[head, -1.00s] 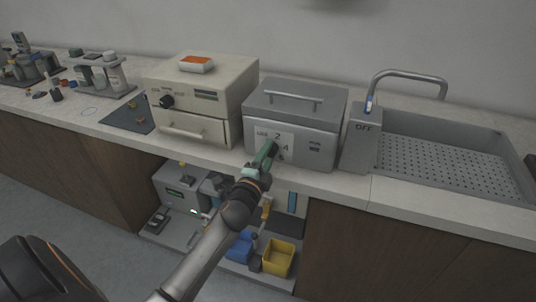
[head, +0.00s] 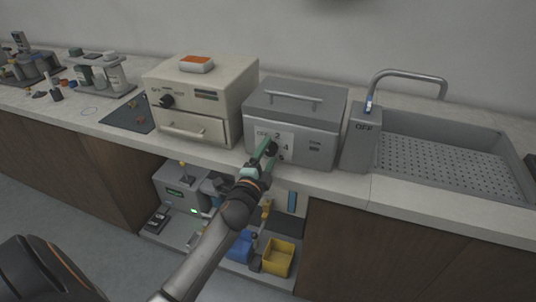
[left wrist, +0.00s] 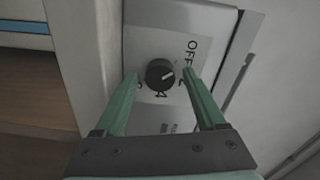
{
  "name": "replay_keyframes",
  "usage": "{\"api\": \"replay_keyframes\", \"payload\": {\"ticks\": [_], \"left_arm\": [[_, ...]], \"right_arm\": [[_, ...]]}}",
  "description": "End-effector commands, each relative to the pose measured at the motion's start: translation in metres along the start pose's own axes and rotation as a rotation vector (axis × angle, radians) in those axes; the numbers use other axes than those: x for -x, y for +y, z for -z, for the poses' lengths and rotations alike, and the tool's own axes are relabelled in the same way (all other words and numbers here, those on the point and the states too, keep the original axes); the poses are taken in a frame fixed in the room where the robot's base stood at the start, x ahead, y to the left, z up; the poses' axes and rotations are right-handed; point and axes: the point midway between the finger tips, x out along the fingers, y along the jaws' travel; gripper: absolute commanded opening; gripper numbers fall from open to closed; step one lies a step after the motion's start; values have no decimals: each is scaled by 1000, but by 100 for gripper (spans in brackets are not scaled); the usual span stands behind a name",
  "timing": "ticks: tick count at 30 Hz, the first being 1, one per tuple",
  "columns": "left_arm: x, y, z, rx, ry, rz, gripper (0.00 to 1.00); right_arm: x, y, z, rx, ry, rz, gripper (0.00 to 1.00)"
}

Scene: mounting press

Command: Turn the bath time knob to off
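The bath is a grey box (head: 318,125) with a lid handle, on the counter. Its white dial plate (left wrist: 186,22) carries OFF and several numbers. The black round time knob (head: 271,149) is at the middle of the dial; in the left wrist view the knob (left wrist: 160,74) has a light pointer mark aimed right and slightly up, roughly between OFF and 2. My left gripper (head: 268,153) has green fingers and is open in front of the dial. In the left wrist view its fingers (left wrist: 160,86) stand apart on either side of the knob, with visible gaps. My right gripper is not in view.
A cream oven (head: 200,100) with its own black knob stands left of the bath. A grey post marked OFF (head: 361,140) and a perforated sink (head: 450,152) are to the right. A yellow bin (head: 279,258) sits on the shelf below.

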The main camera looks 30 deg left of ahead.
Motion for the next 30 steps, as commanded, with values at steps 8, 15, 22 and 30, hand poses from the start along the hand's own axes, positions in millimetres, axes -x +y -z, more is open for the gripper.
{"api": "replay_keyframes", "payload": {"ticks": [8,15,22,30], "left_arm": [[1,0,0,-1,0,0,74],[26,1,0,-1,-1,-3,74],[72,2,-1,0,-1,-3,74],[113,1,0,1,-1,-2,74]], "right_arm": [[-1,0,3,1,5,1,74],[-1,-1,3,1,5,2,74],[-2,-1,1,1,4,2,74],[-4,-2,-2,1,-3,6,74]]}}
